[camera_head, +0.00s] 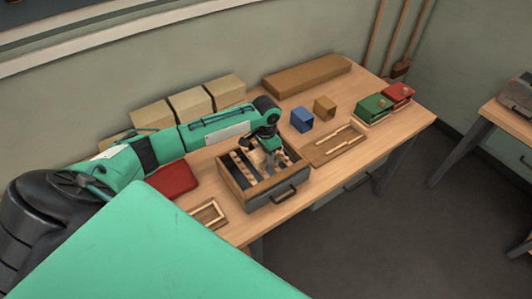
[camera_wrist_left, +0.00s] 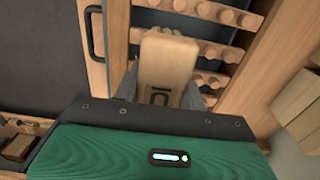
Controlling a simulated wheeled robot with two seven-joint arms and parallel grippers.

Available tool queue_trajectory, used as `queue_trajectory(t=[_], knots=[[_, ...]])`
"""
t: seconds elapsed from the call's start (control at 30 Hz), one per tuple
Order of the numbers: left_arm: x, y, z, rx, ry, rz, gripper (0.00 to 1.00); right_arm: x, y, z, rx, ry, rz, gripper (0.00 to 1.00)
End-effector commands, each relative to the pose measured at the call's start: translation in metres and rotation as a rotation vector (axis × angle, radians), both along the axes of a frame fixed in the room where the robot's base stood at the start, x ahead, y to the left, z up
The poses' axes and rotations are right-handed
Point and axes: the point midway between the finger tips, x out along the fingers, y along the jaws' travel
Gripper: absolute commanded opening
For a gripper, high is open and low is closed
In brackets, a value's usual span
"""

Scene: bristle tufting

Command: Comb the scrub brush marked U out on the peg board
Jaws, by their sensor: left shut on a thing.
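A wooden scrub brush (camera_wrist_left: 168,62) with a dark mark like a U on its end fills the middle of the left wrist view. My left gripper (camera_head: 262,157) is shut on it; its grey fingers show on both sides of the block in the left wrist view (camera_wrist_left: 163,88). The peg board (camera_wrist_left: 205,50), rows of short round wooden pegs on bars, lies behind the brush inside a wooden open box (camera_head: 265,201). The gripper is over this box. The bristles are hidden, and I cannot tell whether they touch the pegs. My right gripper is not in view.
A red pad (camera_head: 172,178) and a small wooden frame (camera_head: 208,215) lie left of the box. A shallow tray (camera_head: 322,156), blue block (camera_head: 302,120), brown block (camera_head: 324,107), and green (camera_head: 374,105) and red (camera_head: 398,92) bins stand to the right. Cardboard boxes (camera_head: 190,104) line the wall.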

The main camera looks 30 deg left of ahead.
Motion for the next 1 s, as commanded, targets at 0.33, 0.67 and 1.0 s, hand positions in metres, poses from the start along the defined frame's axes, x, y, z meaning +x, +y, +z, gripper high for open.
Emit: queue_trajectory(t=[0.33,0.67,1.0], knots=[[0.000,0.000,-0.002,0.000,0.000,0.000,0.23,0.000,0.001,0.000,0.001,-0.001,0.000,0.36],[0.000,0.000,-0.007,0.000,0.000,0.000,0.23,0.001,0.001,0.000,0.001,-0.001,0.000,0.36],[0.000,0.000,-0.012,0.000,0.000,0.000,0.23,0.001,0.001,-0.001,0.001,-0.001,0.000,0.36]])
